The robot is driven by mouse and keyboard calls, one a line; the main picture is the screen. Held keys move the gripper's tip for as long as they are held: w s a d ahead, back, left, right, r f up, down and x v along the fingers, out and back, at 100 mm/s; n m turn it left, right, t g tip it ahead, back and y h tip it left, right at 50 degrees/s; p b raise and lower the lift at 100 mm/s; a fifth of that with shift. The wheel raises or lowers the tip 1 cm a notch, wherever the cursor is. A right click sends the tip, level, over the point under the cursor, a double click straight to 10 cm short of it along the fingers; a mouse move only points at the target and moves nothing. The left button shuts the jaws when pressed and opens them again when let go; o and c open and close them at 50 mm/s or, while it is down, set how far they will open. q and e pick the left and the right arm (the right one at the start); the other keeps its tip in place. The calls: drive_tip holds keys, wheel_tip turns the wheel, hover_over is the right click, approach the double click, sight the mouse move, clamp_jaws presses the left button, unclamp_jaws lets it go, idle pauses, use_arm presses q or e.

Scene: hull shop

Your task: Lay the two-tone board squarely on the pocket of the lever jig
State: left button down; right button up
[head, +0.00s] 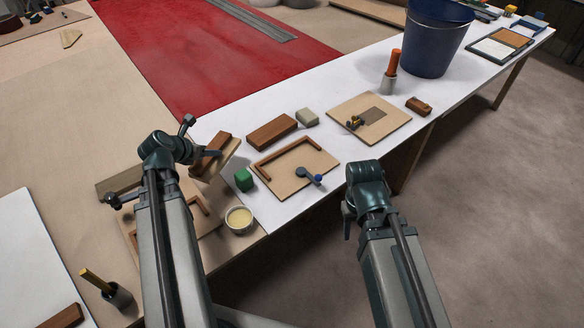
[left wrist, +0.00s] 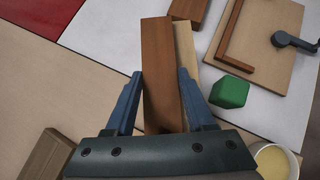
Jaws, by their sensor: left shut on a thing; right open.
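The two-tone board (head: 203,165), dark brown on one part and pale wood on the other, is held tilted in my left gripper (head: 208,153). In the left wrist view the board (left wrist: 161,55) lies between the two fingers of the left gripper (left wrist: 160,74).
A green block (head: 243,180) and a bowl of yellow stuff (head: 239,218) stand left of the jig. A brown block (head: 272,132) and a grey-green block (head: 307,117) lie behind it. Another plate with a clamp (head: 388,129) and a blue bucket (head: 434,45) are further right.

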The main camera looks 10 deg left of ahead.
use_arm(q)
drive_tip(key=w+d+r+m+h+p, duration=0.25)
drive_tip(key=w+d, duration=0.35)
drive_tip(key=d, duration=0.3)
drive_tip(key=r+m+g+h+p, duration=0.1)
drive_tip(key=r+m+g+h, duration=0.1)
drive_tip(key=m, duration=0.2)
hover_over(287, 161)
drive_tip(key=shift+n, duration=0.25)
wheel_tip(287, 161, down, 10)
drive_tip(key=b, duration=0.9)
drive_tip(key=shift+a+f+b, duration=0.1)
drive_tip(key=shift+f+b, duration=0.15)
drive_tip(key=shift+b, duration=0.1)
drive_tip(key=shift+f, duration=0.2)
drive_tip(key=shift+c, duration=1.3)
unclamp_jaws()
drive_tip(key=shift+r, duration=0.15)
